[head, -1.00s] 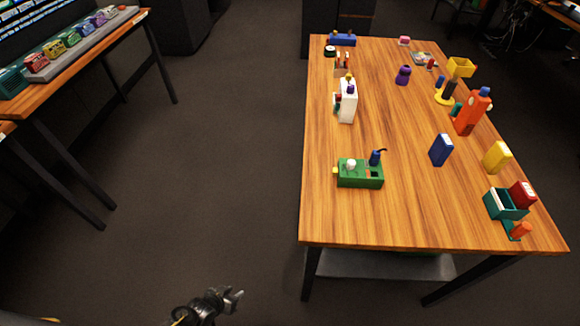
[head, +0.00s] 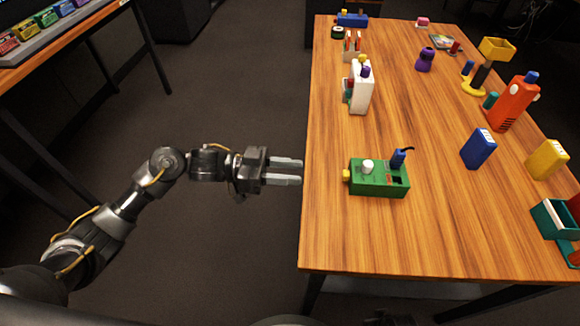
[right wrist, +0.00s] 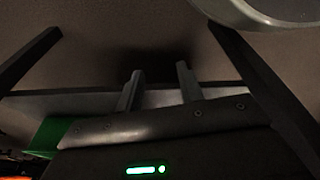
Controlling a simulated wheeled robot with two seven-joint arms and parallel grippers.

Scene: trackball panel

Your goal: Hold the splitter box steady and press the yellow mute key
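The green splitter box (head: 380,180) lies on the wooden table near its left edge in the head view. Its yellow key (head: 346,175) sticks out of its left end. A white knob (head: 367,166) and a blue plug (head: 399,158) with a dark cable stand on its top. My left gripper (head: 286,172) is left of the table edge, its fingers pointing right toward the yellow key. It is open and empty, apart from the box. My right gripper (right wrist: 158,75) shows in the right wrist view with its fingers apart and nothing between them.
A white bottle-like object (head: 361,90) stands behind the box, and a blue block (head: 478,149) to its right. An orange bottle (head: 512,104) and a yellow block (head: 546,160) stand farther right. The table (head: 440,235) in front of the box is clear.

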